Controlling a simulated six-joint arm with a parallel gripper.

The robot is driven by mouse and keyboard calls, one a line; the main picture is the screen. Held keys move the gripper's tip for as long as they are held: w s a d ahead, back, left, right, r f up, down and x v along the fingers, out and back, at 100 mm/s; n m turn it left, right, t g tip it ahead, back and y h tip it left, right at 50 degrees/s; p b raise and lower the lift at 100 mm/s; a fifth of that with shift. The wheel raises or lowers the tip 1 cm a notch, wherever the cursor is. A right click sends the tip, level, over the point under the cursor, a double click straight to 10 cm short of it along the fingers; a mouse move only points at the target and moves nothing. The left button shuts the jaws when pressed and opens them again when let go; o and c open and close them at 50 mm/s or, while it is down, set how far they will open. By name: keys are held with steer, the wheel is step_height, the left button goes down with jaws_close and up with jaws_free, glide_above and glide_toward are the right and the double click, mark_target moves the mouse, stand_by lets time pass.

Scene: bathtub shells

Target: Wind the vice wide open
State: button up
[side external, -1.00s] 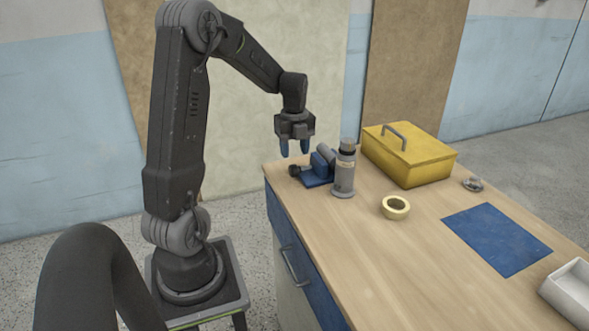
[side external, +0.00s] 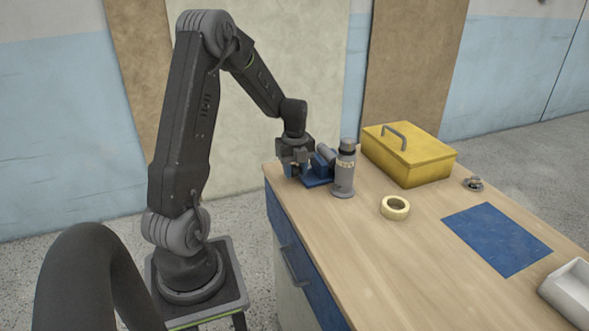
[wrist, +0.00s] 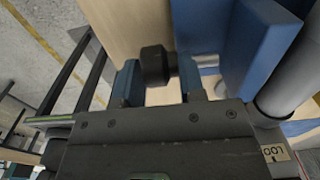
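The small blue vice (side external: 318,180) sits at the far left corner of the bench, with a grey cylinder (side external: 327,153) lying at its top. In the wrist view the vice's blue body (wrist: 258,45) is at the right. Its black knob (wrist: 154,65) sticks out on a short shaft towards the left. My gripper (side external: 294,172) is lowered at the knob end of the vice. In the wrist view my gripper's blue fingertips (wrist: 161,82) stand apart on either side of the knob, with a gap showing on the right. The side view hides the knob behind my gripper.
A grey bottle-like post (side external: 344,175) stands close in front of the vice. A yellow toolbox (side external: 408,160), a tape roll (side external: 395,208), a small metal part (side external: 473,184), a blue mat (side external: 497,239) and a white tray (side external: 570,290) lie further right. Bare wood lies between them.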

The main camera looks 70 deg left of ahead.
steer(key=shift+s, duration=0.25)
steer(key=c, duration=0.3)
steer(key=shift+a+h, duration=0.1)
steer(key=shift+h, duration=0.2)
steer(key=h, duration=0.4)
steer(key=shift+a, duration=0.25)
steer(key=shift+a+h, duration=0.15)
steer(key=shift+h, duration=2.15)
steer(key=o, duration=0.7)
